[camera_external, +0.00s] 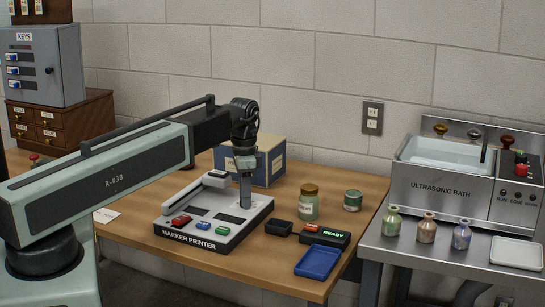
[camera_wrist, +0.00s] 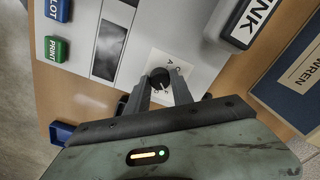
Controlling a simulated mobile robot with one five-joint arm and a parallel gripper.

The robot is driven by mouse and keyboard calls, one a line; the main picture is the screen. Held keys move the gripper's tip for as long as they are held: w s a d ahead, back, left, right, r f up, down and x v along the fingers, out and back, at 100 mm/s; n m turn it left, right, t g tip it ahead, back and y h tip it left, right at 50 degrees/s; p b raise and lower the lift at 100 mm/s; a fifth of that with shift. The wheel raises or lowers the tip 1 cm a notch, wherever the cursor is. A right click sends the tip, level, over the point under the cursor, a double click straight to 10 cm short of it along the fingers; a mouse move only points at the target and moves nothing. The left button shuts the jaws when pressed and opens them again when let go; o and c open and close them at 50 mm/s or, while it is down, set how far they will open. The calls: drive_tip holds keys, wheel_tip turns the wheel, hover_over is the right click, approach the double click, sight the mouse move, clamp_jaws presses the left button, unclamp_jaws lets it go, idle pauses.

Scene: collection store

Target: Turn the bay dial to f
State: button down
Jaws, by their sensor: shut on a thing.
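The marker printer (camera_external: 222,243) is a grey sloped box on the wooden table, with red, blue and green buttons and dark windows. Its bay dial (camera_wrist: 159,78) is a small round black knob on a white plate with small letters around it. My gripper (camera_wrist: 162,88) points down at the dial, its two fingers shut on the knob from either side. In the external view my gripper (camera_external: 245,194) reaches down to the right rear of the printer and hides the knob. The letter the dial points to is too small to read.
A grey lever marked INK (camera_wrist: 247,20) sits near the dial.

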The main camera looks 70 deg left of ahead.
drive_tip(key=shift+m, duration=0.5)
drive_tip(key=c, duration=1.1)
unclamp_jaws()
drive_tip(key=shift+r, duration=0.1)
wheel_tip(320, 180, up, 8)
drive_tip(key=p, duration=0.8)
drive_tip(key=shift+f, duration=0.2)
